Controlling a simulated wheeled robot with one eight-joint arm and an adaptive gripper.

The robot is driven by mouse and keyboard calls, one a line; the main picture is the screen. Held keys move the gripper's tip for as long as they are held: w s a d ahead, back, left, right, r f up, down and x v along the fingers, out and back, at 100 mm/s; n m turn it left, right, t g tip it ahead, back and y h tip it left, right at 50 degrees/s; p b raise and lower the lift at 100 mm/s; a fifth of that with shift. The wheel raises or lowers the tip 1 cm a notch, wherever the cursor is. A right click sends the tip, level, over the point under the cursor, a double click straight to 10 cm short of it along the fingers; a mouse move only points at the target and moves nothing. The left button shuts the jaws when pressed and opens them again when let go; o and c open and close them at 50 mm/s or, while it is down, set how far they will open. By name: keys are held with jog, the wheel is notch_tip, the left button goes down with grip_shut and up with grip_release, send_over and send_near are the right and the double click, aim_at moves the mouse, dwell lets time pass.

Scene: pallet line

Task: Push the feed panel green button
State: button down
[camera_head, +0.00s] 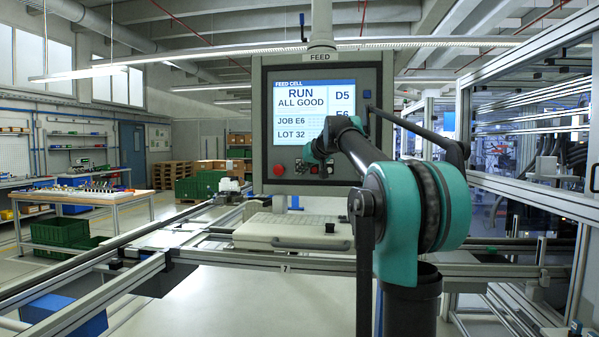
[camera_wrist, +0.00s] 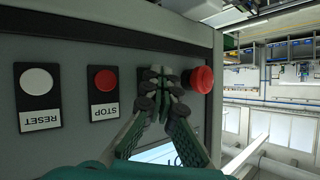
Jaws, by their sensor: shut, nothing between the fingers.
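The feed panel (camera_head: 268,110) hangs ahead of me, with a lit screen above a row of controls. It fills much of the wrist view (camera_wrist: 120,55), upside down. My gripper (camera_wrist: 158,80) is shut and empty, its fingertips at the panel face between the red STOP button (camera_wrist: 105,80) and the red mushroom knob (camera_wrist: 201,79). The green button is not visible; the fingers cover the spot between those two. I cannot tell whether the tips touch the panel. In the head view my wrist and arm hide part of the control row.
A white RESET button (camera_wrist: 37,81) sits beyond STOP. The red knob is close beside my fingers. The screen (camera_head: 315,112) reads RUN, ALL GOOD. A pale keyboard-like tray (camera_head: 290,232) lies below the panel. Rails and a framed enclosure (camera_head: 530,190) stand at right.

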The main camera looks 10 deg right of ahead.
dwell(0.4)
jog(key=shift+s+a, duration=0.3)
jog(key=shift+s, duration=0.55)
jog(key=s, duration=0.1)
jog(key=s+a, duration=0.1)
jog(key=s, duration=0.2)
jog(key=shift+s+a, duration=0.25)
jog(key=shift+s, duration=0.1)
dwell(0.4)
